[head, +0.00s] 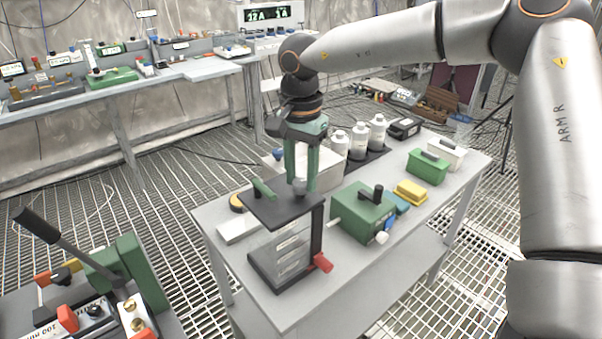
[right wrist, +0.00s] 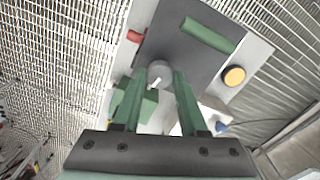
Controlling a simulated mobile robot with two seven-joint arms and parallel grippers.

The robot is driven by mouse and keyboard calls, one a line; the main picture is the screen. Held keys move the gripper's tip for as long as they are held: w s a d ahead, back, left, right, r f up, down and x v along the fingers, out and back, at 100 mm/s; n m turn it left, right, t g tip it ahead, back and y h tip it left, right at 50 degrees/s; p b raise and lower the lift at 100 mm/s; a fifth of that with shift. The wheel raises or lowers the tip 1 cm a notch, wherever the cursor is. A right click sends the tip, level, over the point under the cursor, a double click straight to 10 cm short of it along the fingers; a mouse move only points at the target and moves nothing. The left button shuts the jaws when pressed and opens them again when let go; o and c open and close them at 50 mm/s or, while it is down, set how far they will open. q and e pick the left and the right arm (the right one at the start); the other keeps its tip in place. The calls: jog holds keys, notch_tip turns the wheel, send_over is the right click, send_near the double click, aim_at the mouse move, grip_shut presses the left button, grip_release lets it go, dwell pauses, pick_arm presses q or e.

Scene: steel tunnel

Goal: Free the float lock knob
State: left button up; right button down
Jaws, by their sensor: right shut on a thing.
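The knob (head: 300,187), small, round and grey, is on the dark top plate of a black stand (head: 284,211) on the grey table. It also shows in the right wrist view (right wrist: 159,71), with a light mark on it. My right gripper (head: 301,184) reaches down from above, its green fingers closed on the knob. In the right wrist view the fingertips (right wrist: 159,78) are on either side of the knob. The fingers partly hide the knob in the head view. My left gripper is not in view.
A green handle (head: 264,188) is on the same plate, and a red knob (head: 321,262) is low on the stand. A green box (head: 362,213) with a black handle stands close on the right. White bottles (head: 359,141) stand behind. A lever device (head: 90,285) is at lower left.

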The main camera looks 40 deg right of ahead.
aim_at(301, 181)
jog(key=shift+c, duration=2.2)
grip_release()
notch_tip(301, 181, up, 12)
jog(key=shift+r+p, duration=0.25)
jog(key=shift+p, duration=0.2)
